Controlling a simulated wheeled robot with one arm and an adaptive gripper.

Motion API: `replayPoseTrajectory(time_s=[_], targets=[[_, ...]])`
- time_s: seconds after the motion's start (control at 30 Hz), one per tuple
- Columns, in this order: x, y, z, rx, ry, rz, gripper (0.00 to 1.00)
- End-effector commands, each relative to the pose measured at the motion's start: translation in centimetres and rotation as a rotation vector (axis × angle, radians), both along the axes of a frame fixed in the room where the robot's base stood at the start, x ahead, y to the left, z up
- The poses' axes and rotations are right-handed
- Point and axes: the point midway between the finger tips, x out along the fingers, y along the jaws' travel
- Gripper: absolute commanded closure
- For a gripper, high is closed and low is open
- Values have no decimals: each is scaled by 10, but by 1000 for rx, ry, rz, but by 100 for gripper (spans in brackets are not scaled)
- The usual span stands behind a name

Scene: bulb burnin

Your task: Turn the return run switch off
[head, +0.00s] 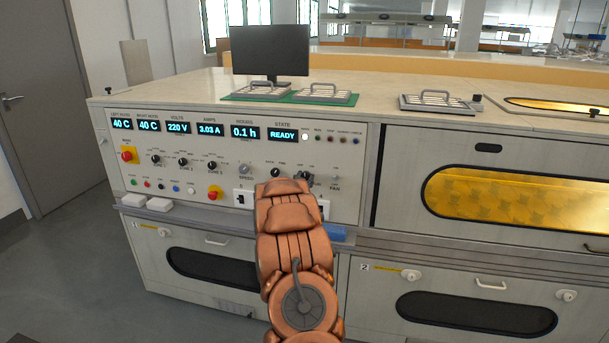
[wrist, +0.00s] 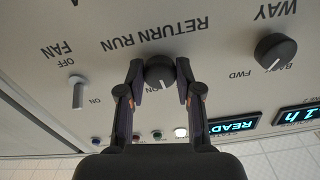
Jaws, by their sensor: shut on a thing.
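The return run switch (wrist: 160,72) is a dark round knob under an upside-down "RETURN RUN" label in the wrist view. Its pale mark is at the lower side of the picture, close to the "ON" lettering; an "OFF" label for it cannot be made out. My gripper (wrist: 158,88) has one finger on each side of the knob and is shut on it. In the head view my gripper (head: 304,179) is at the panel's right part, small and dark, and the knob is hard to tell apart from it.
The way knob (wrist: 275,51) and the fan switch (wrist: 78,92) flank the return run switch. The state display (head: 283,134) reads READY, with a lit white lamp (head: 305,137) beside it. My arm hides part of the panel.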

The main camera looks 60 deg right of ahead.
Motion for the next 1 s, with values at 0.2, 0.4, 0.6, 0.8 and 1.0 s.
replayPoseTrajectory(time_s=[0.2, 0.4, 0.6, 0.8, 1.0], targets=[[0, 0, 3, -63, 169, 0, 100], [0, 0, 2, -107, 289, 1, 100], [0, 0, 2, -136, 362, 2, 100], [0, 0, 1, -149, 395, 1, 100], [0, 0, 1, -152, 400, 1, 100]])
